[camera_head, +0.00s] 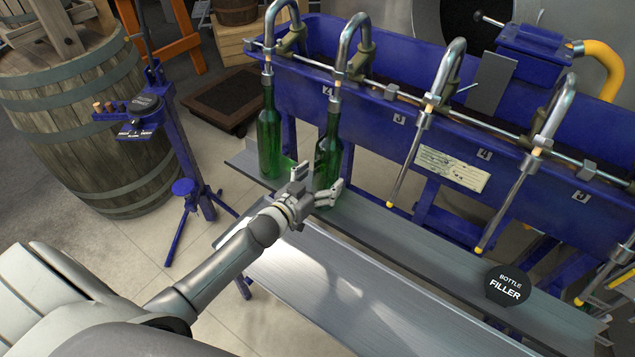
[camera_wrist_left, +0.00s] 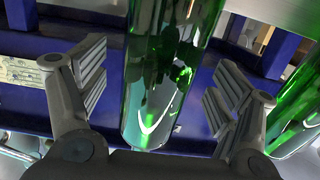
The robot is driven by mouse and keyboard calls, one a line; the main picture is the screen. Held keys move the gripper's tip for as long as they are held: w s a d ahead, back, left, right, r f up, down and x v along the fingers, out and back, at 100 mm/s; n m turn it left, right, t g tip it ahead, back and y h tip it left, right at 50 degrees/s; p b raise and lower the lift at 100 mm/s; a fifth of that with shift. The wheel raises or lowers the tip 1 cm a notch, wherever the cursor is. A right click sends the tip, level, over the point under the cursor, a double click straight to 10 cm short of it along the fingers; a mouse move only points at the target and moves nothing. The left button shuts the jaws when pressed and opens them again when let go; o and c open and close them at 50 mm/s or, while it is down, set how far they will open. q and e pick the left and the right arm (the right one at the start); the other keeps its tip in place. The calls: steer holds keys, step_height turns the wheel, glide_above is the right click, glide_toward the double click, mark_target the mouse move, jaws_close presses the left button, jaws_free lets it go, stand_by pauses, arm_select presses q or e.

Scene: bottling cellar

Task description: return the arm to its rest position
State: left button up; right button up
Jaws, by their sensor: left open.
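My left gripper (camera_head: 318,183) is open at a green bottle (camera_head: 328,150) that stands upright under the second spout from the left. In the left wrist view the fingers of my left gripper (camera_wrist_left: 160,85) are spread on either side of this bottle (camera_wrist_left: 160,60), with gaps showing on both sides. The arm reaches in from the lower left, extended toward the filler. My right gripper is not in view.
Another green bottle (camera_head: 268,145) stands left under the first spout. A blue corking stand (camera_head: 185,150) and a barrel (camera_head: 75,120) stand left.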

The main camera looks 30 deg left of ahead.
arm_select(q)
steer(key=shift+w+d+f+b, duration=0.1)
steer(key=shift+w+b, duration=0.1)
steer(key=shift+w, duration=0.55)
steer(key=shift+w+d+f+b, duration=0.1)
steer(key=shift+w+b, duration=0.1)
steer(key=shift+w, duration=0.5)
jaws_close()
